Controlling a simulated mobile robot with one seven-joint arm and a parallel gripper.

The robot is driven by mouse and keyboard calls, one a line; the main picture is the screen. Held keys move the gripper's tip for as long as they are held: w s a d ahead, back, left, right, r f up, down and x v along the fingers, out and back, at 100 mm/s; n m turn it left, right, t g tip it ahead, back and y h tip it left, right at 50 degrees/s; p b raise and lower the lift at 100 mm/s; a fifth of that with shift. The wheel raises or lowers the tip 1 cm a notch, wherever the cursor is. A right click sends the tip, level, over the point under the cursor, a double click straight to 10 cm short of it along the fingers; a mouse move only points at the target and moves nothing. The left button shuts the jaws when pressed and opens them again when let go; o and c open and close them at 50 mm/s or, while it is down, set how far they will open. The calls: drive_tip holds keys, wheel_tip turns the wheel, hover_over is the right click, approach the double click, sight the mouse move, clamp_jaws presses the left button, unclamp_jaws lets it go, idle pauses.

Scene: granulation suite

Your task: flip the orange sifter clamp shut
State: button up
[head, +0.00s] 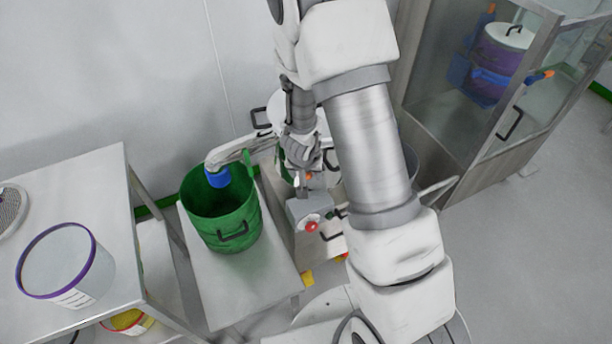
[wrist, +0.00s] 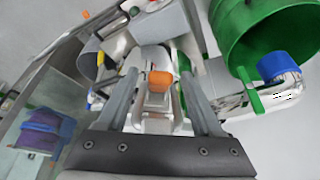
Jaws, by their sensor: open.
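The orange sifter clamp (wrist: 160,81) shows in the wrist view as a small orange block on a pale metal lever. It lies between the two fingers of my open gripper (wrist: 158,84), with gaps on both sides; I cannot tell if anything touches. In the head view my gripper (head: 302,152) is over the sifter, and only a speck of orange (head: 309,175) shows below it. My arm hides most of the sifter (head: 272,110). I cannot tell the clamp's angle for sure.
A green bin (head: 222,215) stands on a low bench left of the sifter, under a spout with a blue end (head: 218,178). A red button (head: 311,227) is on a grey box near my gripper. A glass cabinet (head: 455,110) stands right. A steel table (head: 105,180) is left.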

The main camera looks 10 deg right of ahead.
drive_tip(key=shift+c, duration=0.3)
clamp_jaws()
idle(1.2)
